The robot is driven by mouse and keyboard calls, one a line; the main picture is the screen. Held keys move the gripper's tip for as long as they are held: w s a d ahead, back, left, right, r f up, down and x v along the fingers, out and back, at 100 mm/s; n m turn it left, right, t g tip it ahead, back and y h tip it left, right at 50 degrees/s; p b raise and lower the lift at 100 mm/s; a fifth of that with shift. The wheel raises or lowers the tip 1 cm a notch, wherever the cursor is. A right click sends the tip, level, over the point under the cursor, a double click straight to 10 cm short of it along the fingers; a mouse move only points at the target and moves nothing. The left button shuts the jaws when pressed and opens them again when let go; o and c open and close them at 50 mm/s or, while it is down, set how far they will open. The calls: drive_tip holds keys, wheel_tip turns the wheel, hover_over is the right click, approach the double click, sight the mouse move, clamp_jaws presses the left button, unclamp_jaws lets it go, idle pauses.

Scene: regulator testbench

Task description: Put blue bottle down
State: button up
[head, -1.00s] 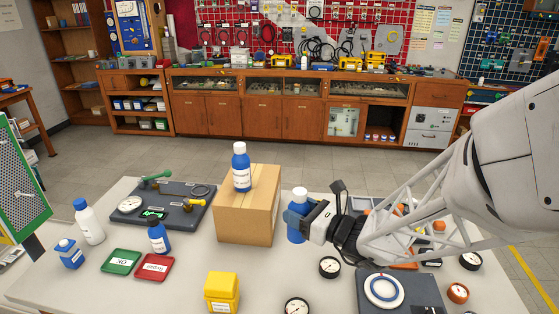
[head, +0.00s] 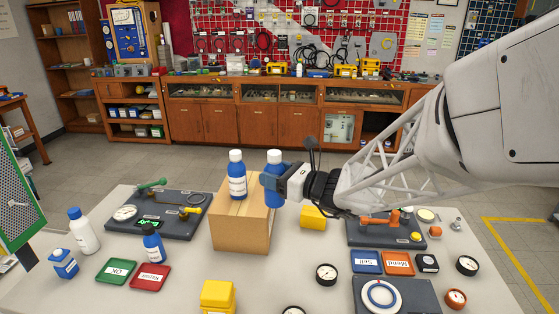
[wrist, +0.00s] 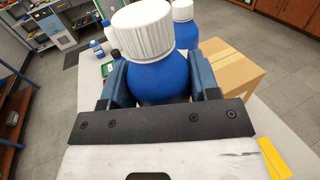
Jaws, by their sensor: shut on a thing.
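My gripper (head: 277,184) is shut on a blue bottle (head: 274,194) with a white cap, held upright at the right side of the cardboard box (head: 239,230). In the wrist view the held bottle (wrist: 160,72) sits between the two blue fingers, its white cap toward the camera. I cannot tell whether its base touches the box top. A second blue bottle (head: 237,183) with a white cap and a white label stands on the box, just left of the held one. It also shows behind the held bottle in the wrist view (wrist: 186,32).
A small blue bottle (head: 153,250) with a dark cap, a white bottle (head: 84,236), a green tray (head: 116,271) and a red tray (head: 150,278) are left of the box. Yellow containers (head: 217,295) stand in front and behind right. Gauges and a dark panel (head: 387,228) are at right.

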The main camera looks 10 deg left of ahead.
drive_tip(key=w+a, duration=0.3)
drive_tip(key=w, duration=0.4)
drive_tip(key=w+a+f, duration=0.1)
drive_tip(key=w+a, duration=0.2)
drive_tip(key=w, duration=0.4)
drive_tip(key=shift+w+a+f, duration=0.2)
drive_tip(key=shift+a, duration=0.05)
drive_tip(key=shift+f, duration=1.8)
drive_tip(key=shift+f, duration=0.15)
drive_tip(key=o, duration=0.8)
drive_tip(key=shift+r, duration=0.2)
drive_tip(key=shift+v, duration=6)
